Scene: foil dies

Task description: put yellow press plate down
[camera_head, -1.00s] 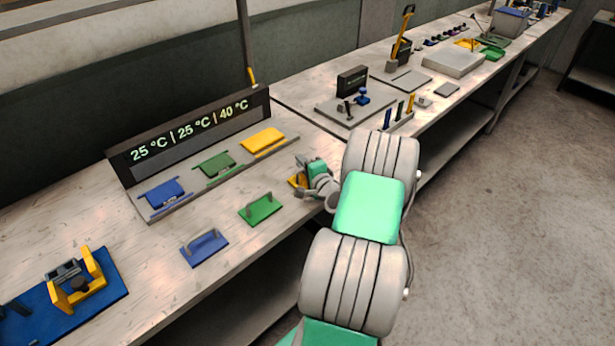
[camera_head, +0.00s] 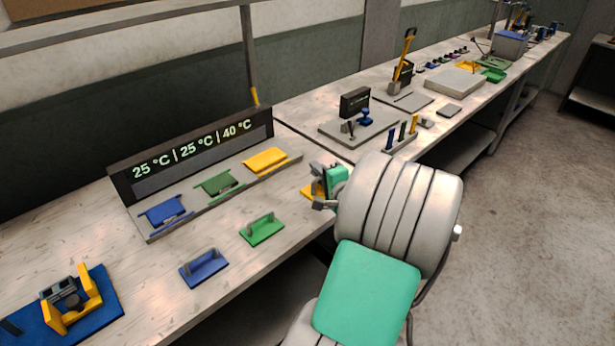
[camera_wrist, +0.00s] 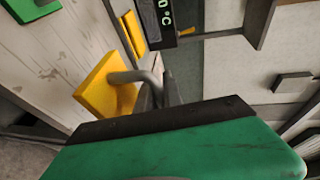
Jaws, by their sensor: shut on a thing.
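The yellow press plate (camera_wrist: 98,88) is a flat yellow slab with a grey bar handle (camera_wrist: 140,77) on top. In the head view only a bit of the plate (camera_head: 309,191) shows beside my gripper, at the bench's front edge. My gripper (camera_wrist: 158,90) is shut on the plate's handle. In the head view my gripper (camera_head: 319,190) is partly covered by my own arm. I cannot tell whether the plate touches the bench top or hangs just above it.
A blue plate (camera_head: 204,268) and a green plate (camera_head: 262,229) with handles lie left of it. Behind stand blue, green and yellow dies (camera_head: 266,160) below a temperature display (camera_head: 192,148). A rack (camera_head: 400,142) with coloured pieces is to the right.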

